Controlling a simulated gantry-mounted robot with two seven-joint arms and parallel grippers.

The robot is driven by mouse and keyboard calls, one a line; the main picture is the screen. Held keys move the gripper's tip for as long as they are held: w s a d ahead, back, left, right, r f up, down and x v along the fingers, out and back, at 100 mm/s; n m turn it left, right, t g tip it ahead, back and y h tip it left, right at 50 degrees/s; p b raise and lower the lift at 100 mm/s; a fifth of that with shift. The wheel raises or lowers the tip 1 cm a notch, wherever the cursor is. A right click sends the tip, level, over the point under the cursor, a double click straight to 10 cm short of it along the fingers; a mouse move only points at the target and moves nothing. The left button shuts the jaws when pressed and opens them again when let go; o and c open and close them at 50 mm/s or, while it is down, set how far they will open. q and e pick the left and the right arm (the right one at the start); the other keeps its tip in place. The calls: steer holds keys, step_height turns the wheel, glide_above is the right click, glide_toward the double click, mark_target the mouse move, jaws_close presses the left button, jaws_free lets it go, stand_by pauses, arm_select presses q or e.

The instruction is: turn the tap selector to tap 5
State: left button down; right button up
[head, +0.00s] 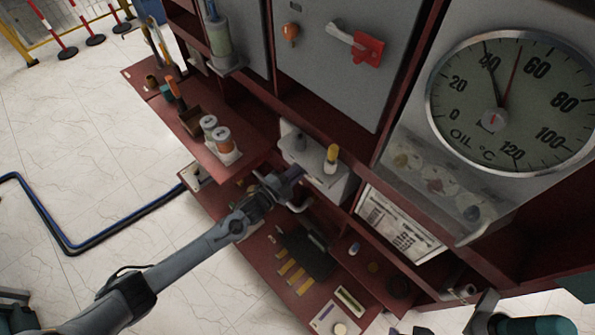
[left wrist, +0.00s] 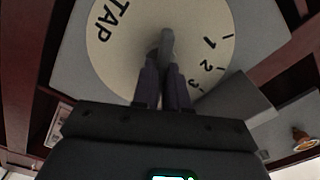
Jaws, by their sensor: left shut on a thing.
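The tap selector dial (left wrist: 120,55) is a pale round plate marked TAP, with 1, 2 and 3 visible at its right; other numbers are hidden behind my gripper. Its grey knob (left wrist: 167,43) stands at the dial's middle, one end pointing up in the left wrist view. I cannot tell which tap it points to. My left gripper (left wrist: 163,75) is shut on the knob. In the head view my left gripper (head: 284,184) is at the front of a grey box (head: 318,172), and the dial face does not show.
A large oil thermometer (head: 515,100) is at the right. A yellow-topped fitting (head: 332,155) stands on the grey box. A red-and-grey handle (head: 360,45) is on the cabinet above.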

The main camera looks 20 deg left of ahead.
arm_select(q)
steer(key=c, duration=1.2)
jaws_free()
steer(key=shift+o, duration=0.2)
steer(key=p+v, duration=0.1)
steer(key=v, duration=0.9)
steer(key=shift+s+a, duration=0.2)
steer(key=shift+s, duration=0.15)
